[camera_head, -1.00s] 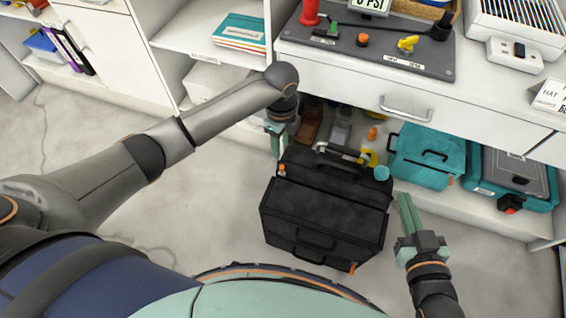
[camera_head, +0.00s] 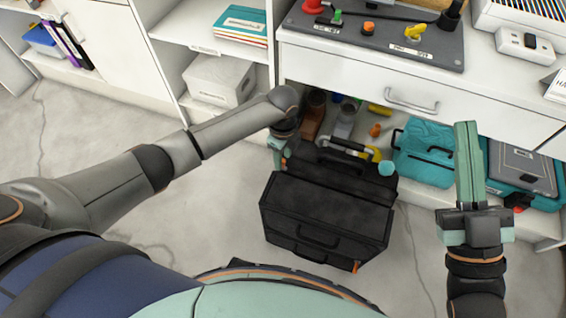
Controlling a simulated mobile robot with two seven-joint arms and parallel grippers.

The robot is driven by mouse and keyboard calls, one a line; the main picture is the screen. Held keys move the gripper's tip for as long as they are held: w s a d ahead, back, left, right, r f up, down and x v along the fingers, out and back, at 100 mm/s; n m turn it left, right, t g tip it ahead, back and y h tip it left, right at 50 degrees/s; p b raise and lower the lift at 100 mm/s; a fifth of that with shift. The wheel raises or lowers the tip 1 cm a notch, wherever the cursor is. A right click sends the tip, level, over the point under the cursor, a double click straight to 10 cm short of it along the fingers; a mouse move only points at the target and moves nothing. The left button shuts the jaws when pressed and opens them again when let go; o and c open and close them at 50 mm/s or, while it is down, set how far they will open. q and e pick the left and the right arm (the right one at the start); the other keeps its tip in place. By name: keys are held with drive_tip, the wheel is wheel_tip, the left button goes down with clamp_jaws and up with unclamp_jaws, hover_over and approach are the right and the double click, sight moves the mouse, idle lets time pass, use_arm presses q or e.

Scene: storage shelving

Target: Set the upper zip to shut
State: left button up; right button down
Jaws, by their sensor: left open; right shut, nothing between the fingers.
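A black two-part bag (camera_head: 325,215) stands on the floor, with a lower front section and a higher rear section (camera_head: 345,172). A small orange tab (camera_head: 285,162) shows at the left end of the rear section and another orange tab (camera_head: 356,267) at the front section's lower right corner. My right gripper (camera_head: 466,128) is shut and empty, raised to the right of the bag. The zip line is too dark to read.
A white bench with a drawer (camera_head: 375,88) overhangs behind the bag. On the shelf below are a teal bag (camera_head: 424,155), a teal case (camera_head: 522,172) and several loose tools. A white box (camera_head: 218,80) stands in the left shelving. The floor left of the bag is clear.

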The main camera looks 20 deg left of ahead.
use_arm(q)
wheel_tip(320, 180, down, 3)
drive_tip(key=shift+b, duration=0.5)
use_arm(e)
drive_tip(key=s+r+n+y, duration=0.4)
drive_tip(key=r+y, duration=0.1)
drive_tip(key=shift+s+a+r+y, duration=0.15)
drive_tip(key=shift+a+r+y, duration=0.15)
drive_tip(key=shift+a, duration=0.05)
use_arm(q)
clamp_jaws()
idle(0.5)
